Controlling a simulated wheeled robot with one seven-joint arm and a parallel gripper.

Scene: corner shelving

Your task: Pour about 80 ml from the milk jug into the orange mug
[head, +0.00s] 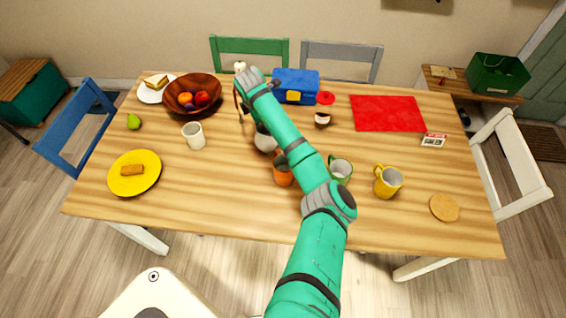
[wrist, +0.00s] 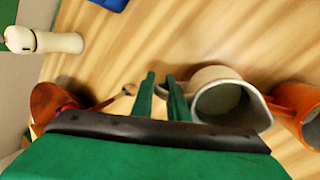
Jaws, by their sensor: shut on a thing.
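The milk jug (head: 264,141) is a pale grey-white vessel at the middle of the table, partly hidden by my arm. In the wrist view the jug (wrist: 210,75) shows its open mouth and a spout pointing right; I cannot make out the milk level. My gripper (wrist: 163,97) is shut on the jug at its left, handle side; the handle is mostly hidden by the fingers. I cannot tell whether the jug touches the table. The orange mug (head: 282,176) stands nearer the front, partly behind my arm. It also shows at the wrist view's right edge (wrist: 295,108), close beside the spout.
A green mug (head: 341,170) and a yellow mug (head: 388,183) stand right of the orange mug. A white mug (head: 194,136) and a wooden fruit bowl (head: 180,84) are to the left. A blue box (head: 297,87) stands behind. The front middle of the table is clear.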

